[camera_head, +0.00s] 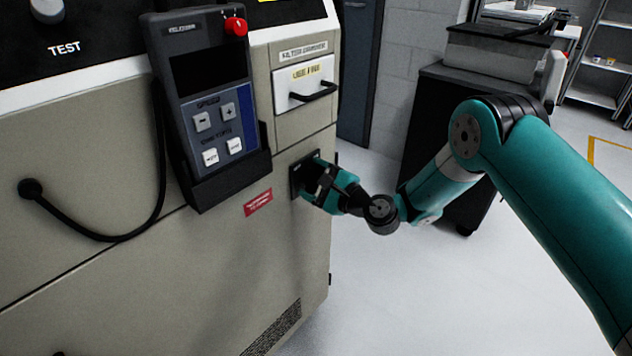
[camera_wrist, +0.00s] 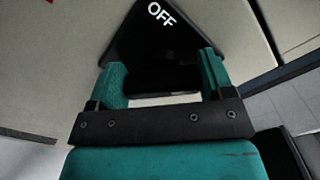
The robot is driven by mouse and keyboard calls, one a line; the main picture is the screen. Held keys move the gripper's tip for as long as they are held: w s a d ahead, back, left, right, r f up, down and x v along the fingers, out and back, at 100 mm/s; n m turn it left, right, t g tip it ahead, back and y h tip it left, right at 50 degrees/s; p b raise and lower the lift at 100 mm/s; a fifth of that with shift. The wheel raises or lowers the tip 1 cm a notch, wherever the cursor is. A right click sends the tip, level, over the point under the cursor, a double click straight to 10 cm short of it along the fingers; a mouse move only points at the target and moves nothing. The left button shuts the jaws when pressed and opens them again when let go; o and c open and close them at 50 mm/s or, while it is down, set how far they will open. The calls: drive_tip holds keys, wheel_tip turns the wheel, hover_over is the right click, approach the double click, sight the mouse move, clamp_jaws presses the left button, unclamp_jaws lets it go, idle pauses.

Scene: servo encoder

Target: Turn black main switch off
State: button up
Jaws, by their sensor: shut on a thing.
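The black main switch's plate (camera_wrist: 151,32) shows in the wrist view with the word OFF at its top. In the head view the plate (camera_head: 295,180) sits on the beige cabinet front, below the filter drawer and mostly covered by my gripper. My gripper (camera_wrist: 160,78) has its two teal fingers on either side of the black switch handle (camera_wrist: 160,80). It is shut on that handle, close to the plate. In the head view my gripper (camera_head: 312,180) reaches the switch from the right. The handle's exact angle and any other label are hidden behind the gripper.
A grey control pendant (camera_head: 205,90) with a red button hangs in a black holder left of the switch. Its cable (camera_head: 130,235) loops across the cabinet. A drawer handle (camera_head: 315,92) juts out above. Open floor (camera_head: 400,300) lies right of the cabinet; a dark cart (camera_head: 445,110) stands behind my arm.

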drive_tip(key=n+b, duration=0.4)
drive_tip(key=n, duration=0.1)
drive_tip(key=shift+s+f, duration=0.1)
drive_tip(key=shift+f, duration=0.3)
drive_tip(key=n+b, duration=0.4)
drive_tip(key=shift+f+n+b, duration=0.15)
drive_tip(key=shift+n+b, duration=0.15)
drive_tip(key=shift+b, duration=0.1)
drive_tip(key=n+b, duration=0.4)
drive_tip(key=b, duration=0.1)
drive_tip(key=n+b, duration=0.2)
drive_tip(key=shift+n, duration=0.4)
drive_tip(key=shift+b, duration=0.4)
